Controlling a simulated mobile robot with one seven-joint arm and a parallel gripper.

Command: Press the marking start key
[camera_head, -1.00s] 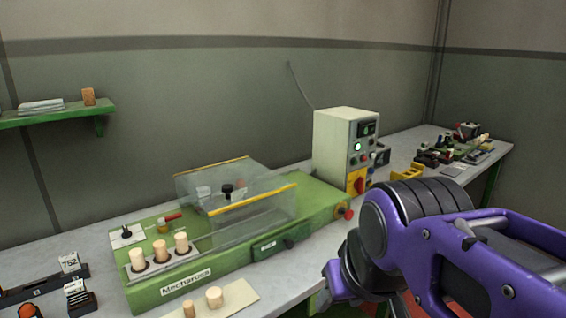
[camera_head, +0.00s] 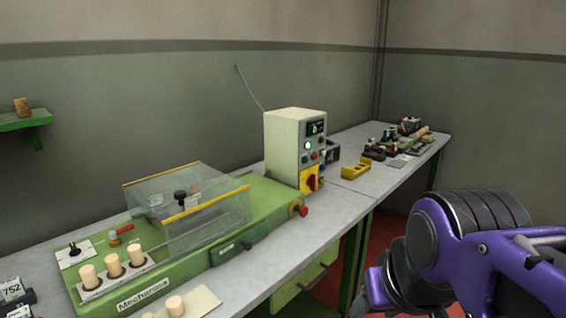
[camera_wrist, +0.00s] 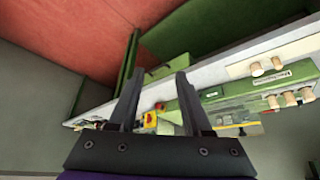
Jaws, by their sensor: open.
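The control box (camera_head: 296,143) stands at the far end of the green marking machine (camera_head: 225,232). Its front has a small dark display (camera_head: 316,128), a lit white button (camera_head: 307,145), several small coloured buttons and a red knob on a yellow plate (camera_head: 311,181). I cannot tell which one is the marking start key. In the wrist view my gripper (camera_wrist: 158,84) is open and empty, apart from the machine and the bench. The yellow plate (camera_wrist: 150,119) shows between its fingers, beyond them. The head view shows my purple arm at lower right, not the fingers.
A clear guard with yellow edges (camera_head: 190,200) covers the machine's middle. A red knob (camera_head: 303,211) sticks out at the side. A yellow holder (camera_head: 355,168) and small tools lie farther along the bench. The floor in front is free.

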